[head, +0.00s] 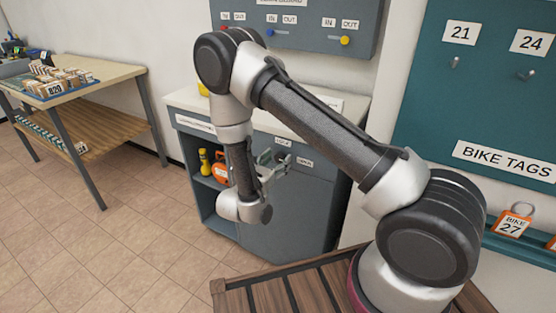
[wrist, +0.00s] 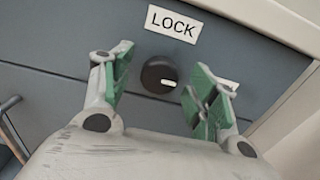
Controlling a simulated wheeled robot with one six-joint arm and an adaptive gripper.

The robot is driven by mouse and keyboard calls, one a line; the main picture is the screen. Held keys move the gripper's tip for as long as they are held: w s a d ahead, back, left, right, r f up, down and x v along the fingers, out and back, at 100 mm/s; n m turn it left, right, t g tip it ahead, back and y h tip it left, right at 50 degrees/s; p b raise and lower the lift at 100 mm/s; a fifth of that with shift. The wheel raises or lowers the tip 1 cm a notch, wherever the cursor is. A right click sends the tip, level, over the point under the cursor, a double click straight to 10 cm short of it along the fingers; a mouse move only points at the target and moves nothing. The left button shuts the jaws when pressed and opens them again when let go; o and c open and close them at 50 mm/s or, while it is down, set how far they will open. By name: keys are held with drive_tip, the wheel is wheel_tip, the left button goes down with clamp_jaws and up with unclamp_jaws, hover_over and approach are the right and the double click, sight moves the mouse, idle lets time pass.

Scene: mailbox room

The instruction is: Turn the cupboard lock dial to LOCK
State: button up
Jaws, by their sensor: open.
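The cupboard (head: 290,215) is grey with a pale top and stands against the wall in the head view. Its lock dial (wrist: 159,75) is a round black knob in the wrist view, with a white mark pointing right, toward a label mostly hidden behind a finger. The LOCK label (wrist: 173,24) is above the dial. My gripper (wrist: 157,86) is open, with its green-padded fingers to either side of the dial and apart from it. In the head view my gripper (head: 272,160) is in front of the cupboard's upper front, and the dial is hidden there.
The cupboard's open shelves at left hold an orange round item (head: 220,170) and a yellow item (head: 204,161). A wooden table (head: 95,80) stands at far left. A teal bike tag board (head: 480,110) is at right. Tiled floor is free at left.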

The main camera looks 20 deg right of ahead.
drive_tip(key=shift+w+d, duration=0.35)
drive_tip(key=c, duration=1)
